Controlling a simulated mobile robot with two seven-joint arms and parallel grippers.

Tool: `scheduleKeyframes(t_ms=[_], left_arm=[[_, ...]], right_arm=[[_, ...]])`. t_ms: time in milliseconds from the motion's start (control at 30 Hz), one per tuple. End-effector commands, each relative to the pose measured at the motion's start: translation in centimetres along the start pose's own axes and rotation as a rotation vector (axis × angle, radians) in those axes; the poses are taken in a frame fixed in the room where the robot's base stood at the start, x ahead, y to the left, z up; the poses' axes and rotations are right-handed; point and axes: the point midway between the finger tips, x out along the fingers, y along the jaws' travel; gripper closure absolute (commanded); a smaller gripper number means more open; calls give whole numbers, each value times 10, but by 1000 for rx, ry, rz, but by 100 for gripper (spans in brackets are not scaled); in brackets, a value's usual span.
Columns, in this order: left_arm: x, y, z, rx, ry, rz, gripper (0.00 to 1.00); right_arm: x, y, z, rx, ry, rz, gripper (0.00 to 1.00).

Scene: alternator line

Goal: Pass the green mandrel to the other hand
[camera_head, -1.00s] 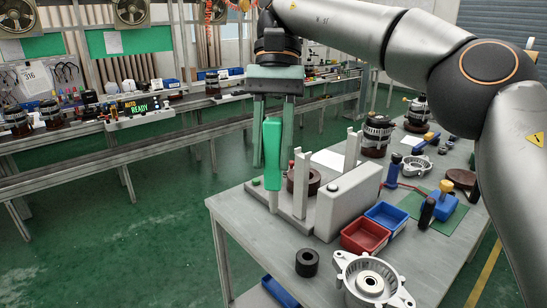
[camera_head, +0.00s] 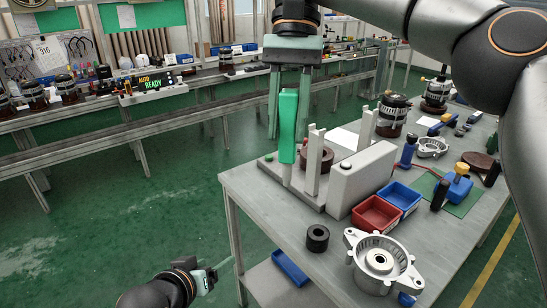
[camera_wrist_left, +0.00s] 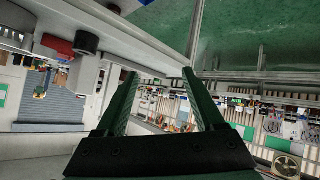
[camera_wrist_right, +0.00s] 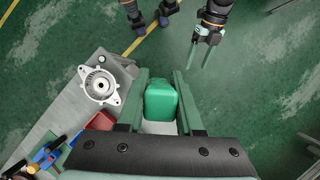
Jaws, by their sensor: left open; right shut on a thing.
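The green mandrel (camera_head: 288,126) is upright in the head view, with a pale shaft below its green handle. My right gripper (camera_head: 289,134) points down and is shut on the handle. The shaft overlaps the fixture in the picture; I cannot tell whether its lower end touches anything. In the right wrist view the green handle (camera_wrist_right: 161,101) sits between the fingers. My left gripper (camera_head: 212,276) is low at the bottom, left of the table and apart from the mandrel. In the left wrist view its fingers (camera_wrist_left: 160,72) are spread with nothing between them.
The grey table (camera_head: 270,215) carries a fixture with upright posts (camera_head: 313,160), a red bin (camera_head: 377,213), a blue bin (camera_head: 399,196), a black ring (camera_head: 317,238) and a metal housing (camera_head: 381,262). The floor left of the table is clear.

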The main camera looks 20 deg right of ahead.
Motion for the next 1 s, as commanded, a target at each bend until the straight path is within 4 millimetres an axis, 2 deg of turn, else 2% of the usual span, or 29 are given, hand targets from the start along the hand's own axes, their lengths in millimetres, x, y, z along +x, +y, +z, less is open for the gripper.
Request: scheduleKeyframes(t_ms=[33, 200, 400, 500, 733, 900, 1000], left_arm=[[-7, 12, -20, 17, 11, 7, 30], [-33, 48, -69, 59, 23, 18, 30], [-76, 101, -117, 108, 68, 48, 30], [-100, 126, -135, 138, 94, 56, 30], [-157, 175, -158, 219, 158, 40, 30], [-188, 195, -163, 269, 202, 8, 30], [-198, 201, -164, 286, 218, -8, 30]], right_arm=[[0, 0, 0, -1, 0, -1, 100], [-1, 0, 0, 0, 0, -1, 100], [-1, 0, 0, 0, 0, -1, 100], [-1, 0, 0, 0, 0, -1, 100], [0, 0, 0, 0, 0, -1, 100], [0, 0, 0, 0, 0, -1, 100], [0, 0, 0, 0, 0, -1, 100]])
